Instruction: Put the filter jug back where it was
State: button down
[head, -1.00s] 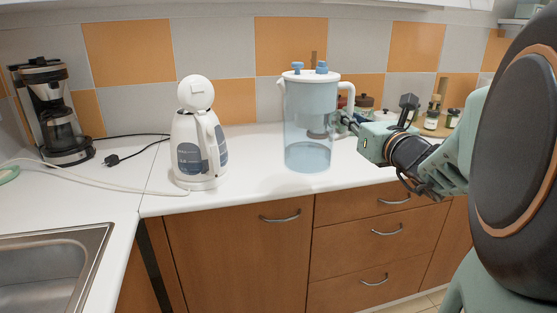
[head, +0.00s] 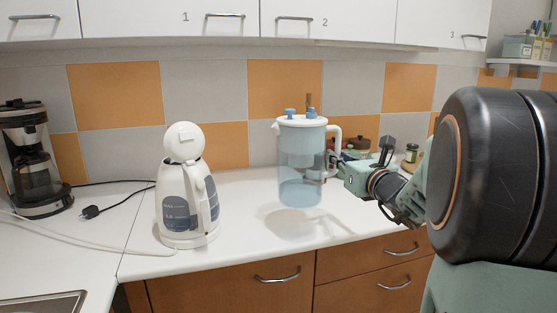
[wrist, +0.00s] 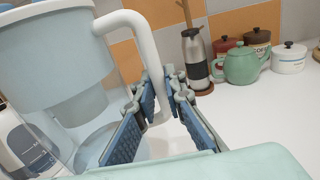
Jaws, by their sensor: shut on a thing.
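The filter jug (head: 302,165) is clear pale blue with a white lid and handle. It hangs upright above the white counter, with a shadow below it. My gripper (head: 337,162) reaches in from the right and is shut on the jug's handle. In the wrist view the white handle (wrist: 143,50) runs down between my gripper's two blue-padded fingers (wrist: 160,100), and the jug body (wrist: 50,60) fills the left side. The wrist view cuts off the jug's top.
A white kettle (head: 187,205) stands left of the jug, and a coffee maker (head: 32,165) is farther left. A steel flask (wrist: 195,60) and green teapot (wrist: 241,65) stand near the wall. Counter (head: 245,195) between kettle and jug is clear.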

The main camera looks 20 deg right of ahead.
jog(key=w+d+f+b, duration=0.2)
jog(key=w+d+f, duration=0.1)
jog(key=w+f, duration=0.4)
notch_tip(320, 180, down, 3)
jog(key=shift+w+d+r, duration=0.1)
jog(key=shift+w+d, duration=0.05)
jog(key=shift+w, duration=0.1)
jog(key=c, duration=2.4)
grip_release()
jog(key=shift+f, duration=0.3)
jog(key=o, duration=0.4)
jog(key=shift+s, duration=0.1)
jog(key=s, duration=1.2)
jog(key=shift+d, duration=0.25)
